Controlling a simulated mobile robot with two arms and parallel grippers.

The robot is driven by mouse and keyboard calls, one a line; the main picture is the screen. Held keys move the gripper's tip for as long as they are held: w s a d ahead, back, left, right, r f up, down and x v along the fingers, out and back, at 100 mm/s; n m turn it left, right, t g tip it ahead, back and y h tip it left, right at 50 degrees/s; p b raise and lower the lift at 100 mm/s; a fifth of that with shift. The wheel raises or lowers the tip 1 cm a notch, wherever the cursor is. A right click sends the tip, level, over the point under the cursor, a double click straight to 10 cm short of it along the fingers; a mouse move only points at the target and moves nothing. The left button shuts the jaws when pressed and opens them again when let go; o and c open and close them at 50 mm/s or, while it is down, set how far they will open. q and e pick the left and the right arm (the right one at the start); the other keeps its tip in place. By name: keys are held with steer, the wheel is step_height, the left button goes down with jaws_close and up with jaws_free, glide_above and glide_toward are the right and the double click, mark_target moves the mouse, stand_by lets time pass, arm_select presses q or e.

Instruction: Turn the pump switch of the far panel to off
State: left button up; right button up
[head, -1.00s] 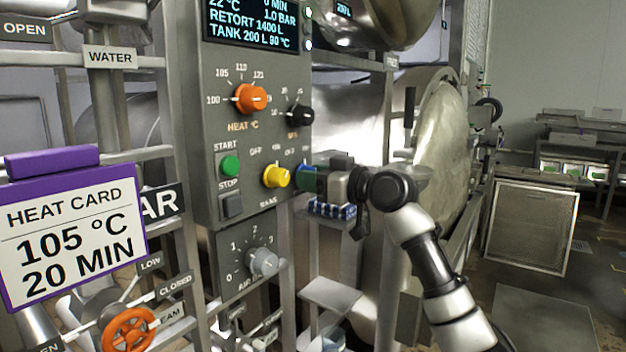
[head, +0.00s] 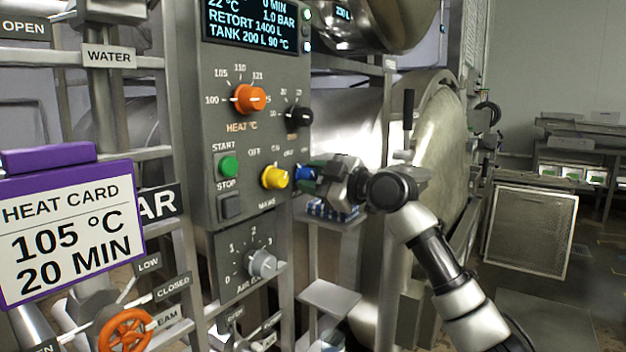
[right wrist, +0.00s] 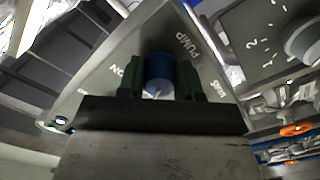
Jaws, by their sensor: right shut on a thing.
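The panel (head: 235,130) is a grey upright box with a screen and knobs. The blue pump switch (head: 304,178) is at its lower right, beside a yellow switch (head: 275,177). My right gripper (head: 318,177) reaches it from the right and is tilted. In the right wrist view the blue pump switch (right wrist: 158,72) sits between the two dark green fingers (right wrist: 158,80), which are shut on it. The words PUMP and ON show on the panel around it. Its pointer is too small to read with certainty. My left gripper is not in view.
An orange heat knob (head: 249,99), a black knob (head: 299,116) and a green start button (head: 229,166) are on the same panel. A grey air knob (head: 262,263) is below. The heat card (head: 70,235) stands at the left. A big steel vessel door (head: 440,150) is behind my right arm.

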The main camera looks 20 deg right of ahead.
stand_by(0.4)
steer(key=o, duration=0.9)
steer(key=shift+b+v, duration=1.35)
steer(key=shift+v, duration=4.05)
